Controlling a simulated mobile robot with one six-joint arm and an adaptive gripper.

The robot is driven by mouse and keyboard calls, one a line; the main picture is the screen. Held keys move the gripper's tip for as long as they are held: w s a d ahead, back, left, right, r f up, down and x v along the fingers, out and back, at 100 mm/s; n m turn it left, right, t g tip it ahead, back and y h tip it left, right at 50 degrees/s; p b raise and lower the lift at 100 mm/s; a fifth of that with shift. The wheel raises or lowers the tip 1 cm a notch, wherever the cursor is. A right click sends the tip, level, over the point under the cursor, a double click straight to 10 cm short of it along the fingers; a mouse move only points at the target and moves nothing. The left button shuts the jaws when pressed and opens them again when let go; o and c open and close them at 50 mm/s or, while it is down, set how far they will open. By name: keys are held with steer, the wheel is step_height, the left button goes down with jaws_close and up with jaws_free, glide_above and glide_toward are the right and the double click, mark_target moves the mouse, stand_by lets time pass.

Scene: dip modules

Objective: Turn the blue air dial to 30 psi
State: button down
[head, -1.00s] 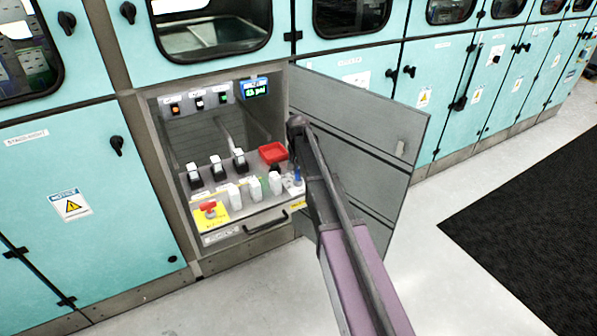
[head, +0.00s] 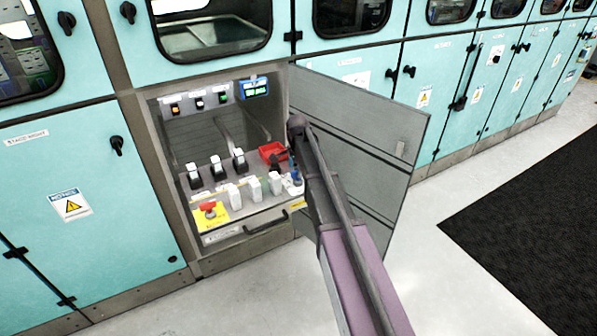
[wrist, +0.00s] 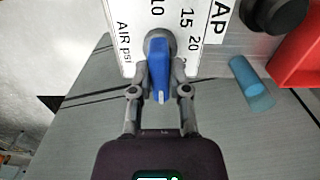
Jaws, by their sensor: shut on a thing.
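The blue air dial (wrist: 158,82) is in the middle of the wrist view, on a white scale plate (wrist: 126,14) marked "AIR psi" with 10, 15 and 20 visible. The dial's long grip runs up and down the picture, with a white mark at its lower end. My gripper (wrist: 158,76) is shut on the dial, one finger on each side. The rest of the scale is hidden by the fingers or cut off. In the head view the dial (head: 296,174) is small, at the panel's right end beside my arm. A lit psi display (head: 255,88) is above; its digits are too blurred to read surely.
A red tray (head: 271,151) sits behind the dial; it also shows in the wrist view (wrist: 300,45). A blue cylinder (wrist: 248,75) and a black knob (wrist: 278,12) are near the dial. White-topped switches (head: 217,165) stand left. The open cabinet door (head: 365,125) is close behind my arm.

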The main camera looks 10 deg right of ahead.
steer(key=shift+m, duration=0.4)
steer(key=c, duration=0.6)
jaws_free()
steer(key=shift+n, duration=0.3)
